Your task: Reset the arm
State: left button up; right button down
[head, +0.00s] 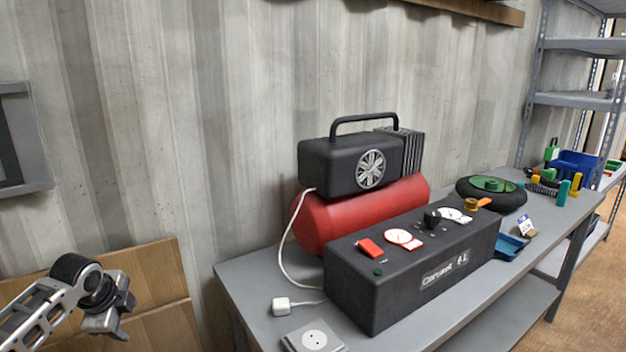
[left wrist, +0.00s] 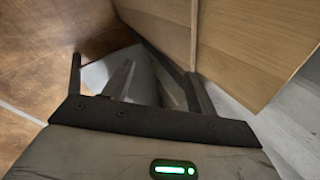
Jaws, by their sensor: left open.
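My left arm comes in at the lower left of the head view, and its gripper (head: 112,312) hangs in the air in front of wooden panels, left of the grey workbench and apart from it. In the left wrist view the left gripper (left wrist: 135,85) has its fingers spread, with nothing visible between them. My right gripper is in neither view.
The workbench (head: 252,270) bears an air compressor (head: 330,215) with a black control box (head: 355,290), a white plug (head: 282,306), a socket (head: 314,340) and a wheel (head: 493,193). Wooden panels (head: 150,275) stand behind the left gripper. Metal shelving (head: 575,100) stands at right.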

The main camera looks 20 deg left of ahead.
pick_arm(q)
jog(key=w+a+r+n+t+y, duration=0.2)
jog(key=w+r+n+t, duration=0.25)
jog(key=r, duration=0.25)
jog(key=w+a+r+n+t+y, duration=0.3)
jog(key=w+r+t, duration=0.2)
jog(key=r, duration=0.1)
jog(key=s+d+f+g+h, duration=0.1)
jog(key=s+d+f+h, duration=0.25)
jog(key=d+f, duration=0.6)
jog(key=s+d+f+h, duration=0.2)
jog(key=s+d+f, duration=0.2)
jog(key=d+f, duration=0.55)
jog(key=s+d+f+n+g+h, duration=0.1)
jog(key=s+d+f+h, duration=0.1)
jog(key=s+d, duration=0.7)
jog(key=s+d+f+n+g+h, duration=0.2)
jog(key=s+d+f, duration=0.1)
jog(key=s+d, duration=0.7)
jog(key=d, duration=0.4)
jog(key=shift+d+f, duration=0.15)
jog(key=shift+f, duration=0.15)
jog(key=shift+h, duration=0.25)
